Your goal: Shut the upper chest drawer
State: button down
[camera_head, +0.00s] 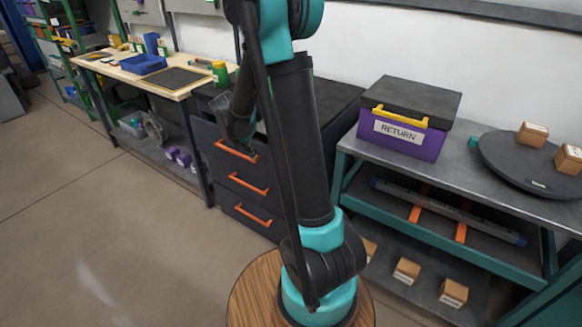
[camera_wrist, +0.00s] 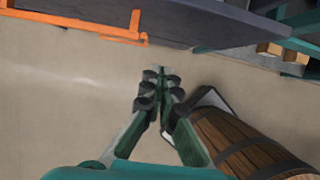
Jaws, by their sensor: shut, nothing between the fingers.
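The dark chest (camera_head: 212,195) stands left of my arm, with several drawers and orange bar handles. The upper drawer's front (camera_head: 208,140) carries the top orange handle (camera_head: 236,151). In the wrist view, the closed fingers (camera_wrist: 158,76) are empty over the floor. An orange handle (camera_wrist: 85,25) lies up and left of them, apart from the fingertips.
A workbench (camera_head: 150,75) with a blue tray (camera_head: 141,64) stands left of the chest. At right, a metal bench (camera_head: 480,165) bears a purple RETURN box (camera_head: 403,130) and a round turntable (camera_head: 510,165) with cartons. The floor (camera_head: 110,220) before the chest is clear.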

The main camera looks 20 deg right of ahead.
aim_at(268, 163)
jog(key=w+d+f, duration=0.1)
jog(key=d+f, duration=0.1)
jog(key=f, duration=0.1)
jog(key=w+d+f, duration=0.1)
jog(key=d+f, duration=0.1)
jog(key=f, duration=0.1)
jog(key=w+d+f, duration=0.1)
jog(key=d+f, duration=0.1)
jog(key=f, duration=0.1)
jog(key=shift+d+f, duration=0.1)
jog(key=shift+f, duration=0.1)
jog(key=shift+w+d, duration=0.3)
jog(key=shift+d, duration=0.15)
